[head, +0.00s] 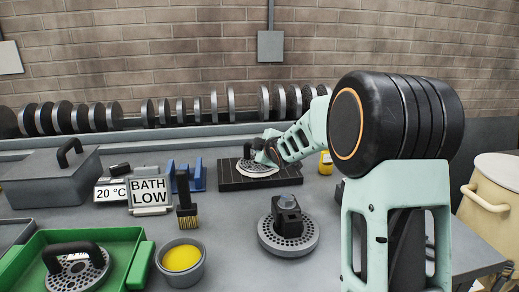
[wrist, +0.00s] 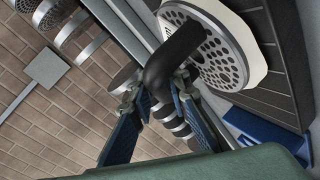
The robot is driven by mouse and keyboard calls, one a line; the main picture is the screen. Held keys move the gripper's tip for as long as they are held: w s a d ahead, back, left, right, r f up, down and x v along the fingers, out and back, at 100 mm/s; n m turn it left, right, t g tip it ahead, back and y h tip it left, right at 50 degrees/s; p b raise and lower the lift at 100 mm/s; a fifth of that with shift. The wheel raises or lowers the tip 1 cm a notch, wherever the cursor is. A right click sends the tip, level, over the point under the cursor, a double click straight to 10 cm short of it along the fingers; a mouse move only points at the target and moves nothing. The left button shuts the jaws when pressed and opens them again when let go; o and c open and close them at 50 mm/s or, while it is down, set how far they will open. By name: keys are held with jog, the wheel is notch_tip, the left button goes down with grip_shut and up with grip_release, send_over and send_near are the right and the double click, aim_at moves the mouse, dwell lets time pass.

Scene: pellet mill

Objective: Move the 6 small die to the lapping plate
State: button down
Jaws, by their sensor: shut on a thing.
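A perforated die (head: 258,170) with a black arched handle is over the dark, grooved lapping plate (head: 230,184). My gripper (head: 268,152) is shut on its handle. In the wrist view, the fingers (wrist: 158,98) close on the black handle (wrist: 172,58), and the holed face of the die (wrist: 212,48) has a pale rim or layer beneath it. The plate (wrist: 285,50) shows behind it. I cannot tell whether the die touches the plate. No size marking is readable on it.
Another handled die (head: 92,272) lies in the green tray (head: 125,240) at left. A holed disc with a dark block (head: 288,235) stands front centre. A yellow-filled bowl (head: 182,262), brush (head: 187,205), "BATH LOW" sign (head: 150,192) and blue stand (head: 190,175) are nearby.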

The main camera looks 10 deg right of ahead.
jog(key=shift+r, duration=0.35)
jog(key=c, duration=1.8)
grip_release()
jog(key=shift+o, duration=1.1)
jog(key=shift+s+f, duration=0.15)
jog(key=shift+f, duration=0.35)
jog(key=o, duration=1)
jog(key=shift+r, duration=0.1)
jog(key=shift+s+d+r+b, duration=0.1)
jog(key=shift+s+d+b, duration=0.1)
jog(key=shift+s, duration=2.05)
jog(key=shift+s+d+b, duration=0.2)
jog(key=shift+s, duration=2)
jog(key=shift+r, duration=0.1)
